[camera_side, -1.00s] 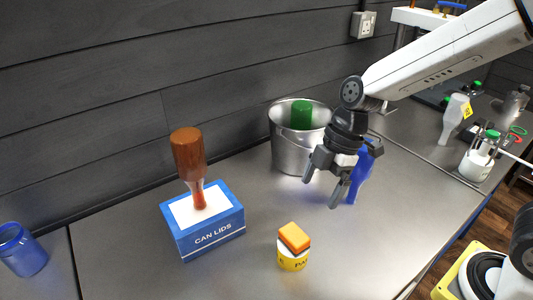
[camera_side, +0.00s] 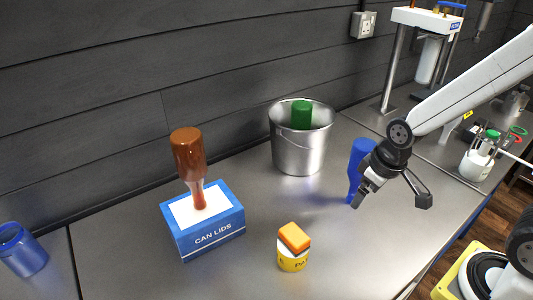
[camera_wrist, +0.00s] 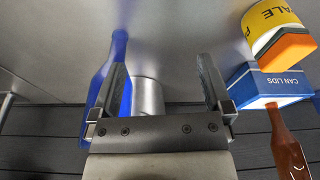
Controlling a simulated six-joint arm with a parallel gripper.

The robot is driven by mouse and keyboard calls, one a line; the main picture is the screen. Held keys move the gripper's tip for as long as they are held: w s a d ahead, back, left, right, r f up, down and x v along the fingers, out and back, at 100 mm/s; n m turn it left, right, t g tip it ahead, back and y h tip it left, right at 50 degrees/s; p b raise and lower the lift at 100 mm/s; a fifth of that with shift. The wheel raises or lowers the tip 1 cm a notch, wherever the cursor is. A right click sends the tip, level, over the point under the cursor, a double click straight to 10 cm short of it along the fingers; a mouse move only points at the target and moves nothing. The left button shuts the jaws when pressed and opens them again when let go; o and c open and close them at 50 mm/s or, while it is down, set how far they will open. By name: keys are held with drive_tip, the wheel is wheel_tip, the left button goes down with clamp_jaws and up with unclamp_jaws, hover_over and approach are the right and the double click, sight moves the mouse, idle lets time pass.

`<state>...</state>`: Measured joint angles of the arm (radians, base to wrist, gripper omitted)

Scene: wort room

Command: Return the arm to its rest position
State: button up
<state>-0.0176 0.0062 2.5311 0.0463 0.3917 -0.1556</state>
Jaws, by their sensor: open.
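My gripper (camera_side: 390,192) is open and empty, above the right part of the steel counter (camera_side: 350,245) in the side view. Its jaws also show spread apart in the wrist view (camera_wrist: 165,95). In the side view it is in front of and just right of a blue bottle (camera_side: 356,165), whose right side it partly hides. In the wrist view the blue bottle (camera_wrist: 103,85) lies behind the left finger; whether they touch I cannot tell. My white arm reaches in from the upper right.
A metal bucket (camera_side: 297,153) holds a green object (camera_side: 301,114). A brown bottle (camera_side: 188,153) stands upside down on the blue CAN LIDS box (camera_side: 212,240). A yellow can (camera_side: 292,262) bears an orange-topped block (camera_side: 294,237). A blue jar (camera_side: 22,250) is far left. White bottles (camera_side: 478,160) stand right.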

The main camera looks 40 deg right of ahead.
drive_tip(key=shift+s+d+f+m, duration=0.25)
drive_tip(key=shift+d+m, duration=0.15)
drive_tip(key=shift+m, duration=0.4)
idle(0.8)
